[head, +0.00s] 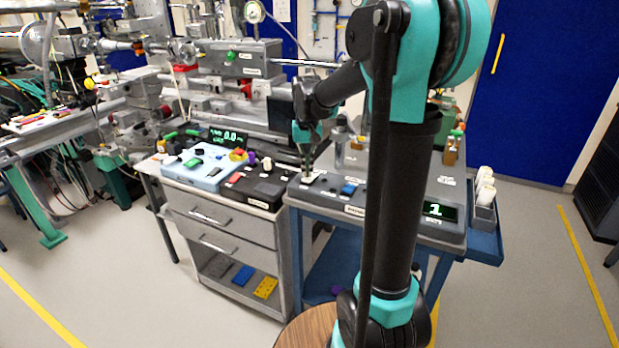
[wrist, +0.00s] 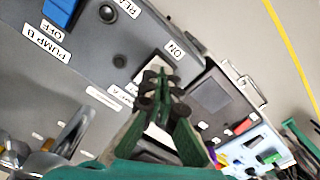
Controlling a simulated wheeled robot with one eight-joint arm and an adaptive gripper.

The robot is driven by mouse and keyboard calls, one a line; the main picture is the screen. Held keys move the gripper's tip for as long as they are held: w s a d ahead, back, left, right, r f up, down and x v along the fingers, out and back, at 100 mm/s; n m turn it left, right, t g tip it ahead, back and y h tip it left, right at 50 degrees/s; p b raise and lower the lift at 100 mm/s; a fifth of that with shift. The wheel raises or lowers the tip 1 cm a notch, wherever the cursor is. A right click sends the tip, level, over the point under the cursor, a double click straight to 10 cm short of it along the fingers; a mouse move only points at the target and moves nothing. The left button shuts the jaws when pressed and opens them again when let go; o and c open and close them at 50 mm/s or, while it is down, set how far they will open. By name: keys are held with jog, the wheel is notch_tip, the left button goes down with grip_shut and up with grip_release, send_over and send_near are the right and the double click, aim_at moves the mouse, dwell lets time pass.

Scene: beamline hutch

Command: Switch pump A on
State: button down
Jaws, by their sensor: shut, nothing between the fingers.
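The grey pump panel (head: 330,196) lies on the blue cart, and it fills the upper left of the wrist view (wrist: 85,60). My gripper (head: 308,170) points down over the panel's left end. In the wrist view my gripper (wrist: 164,84) is shut and empty, in front of a white switch area (wrist: 154,66) beside the ON label (wrist: 173,48). The pump A label (wrist: 121,94) is partly covered by my fingers. I cannot tell whether the fingertips touch the switch or which way it is tilted. The blue pump B switch (wrist: 60,12) has an OFF label beside it.
A metal bottle (head: 340,142) stands close behind my gripper. A dark control box (head: 255,188) and a light blue box (head: 205,168) sit to the left on a drawer cabinet. A green-lit display (head: 440,210) is at the right. Open floor lies in front.

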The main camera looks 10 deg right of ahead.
aim_at(307, 179)
jog(key=shift+f, duration=0.7)
dwell(0.4)
jog(key=shift+r, duration=3.5)
